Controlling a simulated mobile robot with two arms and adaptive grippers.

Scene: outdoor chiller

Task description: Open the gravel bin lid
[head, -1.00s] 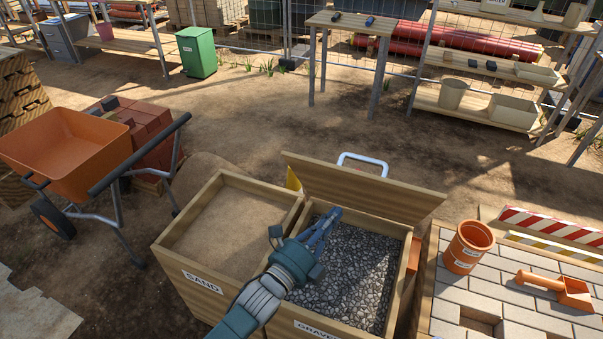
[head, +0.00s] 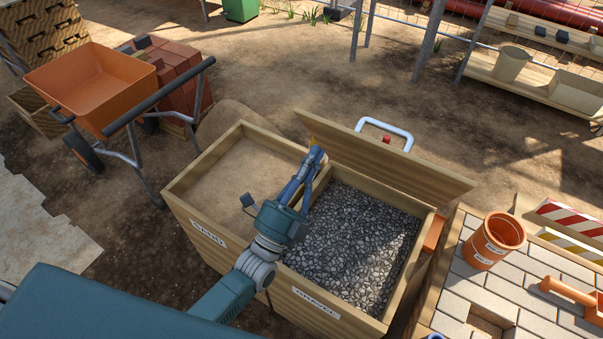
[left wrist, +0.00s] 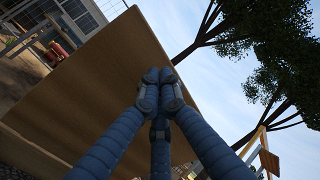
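The gravel bin (head: 345,313) is labelled GRAVEL and full of grey gravel (head: 355,240). Its wooden lid (head: 395,160) stands raised at the bin's far edge, with the bin's top uncovered. A pale bar handle (head: 397,130) shows behind the lid's top edge. My left gripper (head: 317,158) is at the lid's left end, on its inner side, with nothing held. In the left wrist view its fingertips (left wrist: 160,78) are together in front of the brown lid panel (left wrist: 85,80). Whether they touch the lid is unclear. My right gripper is not in view.
The open sand bin (head: 200,222) adjoins on the left. An orange wheelbarrow (head: 90,85) and red bricks (head: 178,75) stand further left. On the right, a paved frame (head: 485,285) bears an orange bucket (head: 492,240) and an orange scoop (head: 570,292). Bare ground lies behind the bins.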

